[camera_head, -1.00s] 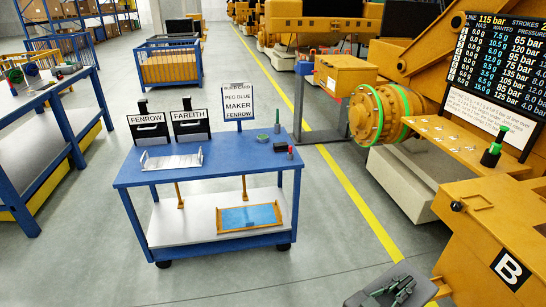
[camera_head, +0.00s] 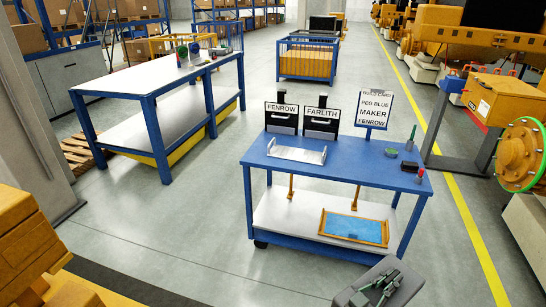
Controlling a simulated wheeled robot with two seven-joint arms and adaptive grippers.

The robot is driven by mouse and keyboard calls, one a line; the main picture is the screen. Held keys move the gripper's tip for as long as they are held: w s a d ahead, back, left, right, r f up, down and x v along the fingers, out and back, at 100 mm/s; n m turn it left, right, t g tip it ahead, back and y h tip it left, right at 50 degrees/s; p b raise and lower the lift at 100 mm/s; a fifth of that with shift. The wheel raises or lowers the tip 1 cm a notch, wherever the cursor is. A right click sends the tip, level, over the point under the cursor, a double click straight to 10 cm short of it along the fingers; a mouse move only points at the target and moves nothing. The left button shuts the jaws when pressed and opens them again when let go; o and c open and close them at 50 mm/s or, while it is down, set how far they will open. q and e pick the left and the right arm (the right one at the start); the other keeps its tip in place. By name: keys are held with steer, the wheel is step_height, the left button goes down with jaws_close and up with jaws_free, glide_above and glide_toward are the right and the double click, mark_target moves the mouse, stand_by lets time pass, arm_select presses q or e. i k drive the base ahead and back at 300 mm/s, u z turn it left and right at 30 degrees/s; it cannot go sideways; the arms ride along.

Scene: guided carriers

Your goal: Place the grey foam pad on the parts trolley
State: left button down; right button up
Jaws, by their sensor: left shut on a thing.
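The blue parts trolley (camera_head: 350,172) stands ahead, with a blue top and a white lower shelf (camera_head: 285,213). A small white tray (camera_head: 297,150) sits on its top. An orange-rimmed blue tray (camera_head: 353,227) lies on the lower shelf. A flat grey slab, seemingly the grey foam pad (camera_head: 403,287), is at the bottom edge, right of centre. My left gripper (camera_head: 378,286), dark and greenish, lies over it and seems shut on it. My right gripper is not in view.
Signs (camera_head: 322,122) and a build card (camera_head: 374,107) stand along the trolley's back edge. A small green dish (camera_head: 391,152), a dark block (camera_head: 409,166) and bottles are at its right end. A blue workbench (camera_head: 150,92) stands left. Yellow machinery (camera_head: 28,240) is near left. Floor between is clear.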

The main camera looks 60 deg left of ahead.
mark_target(361, 168)
steer(key=u, duration=0.15)
steer(key=i, duration=3.4)
steer(key=u, duration=0.55)
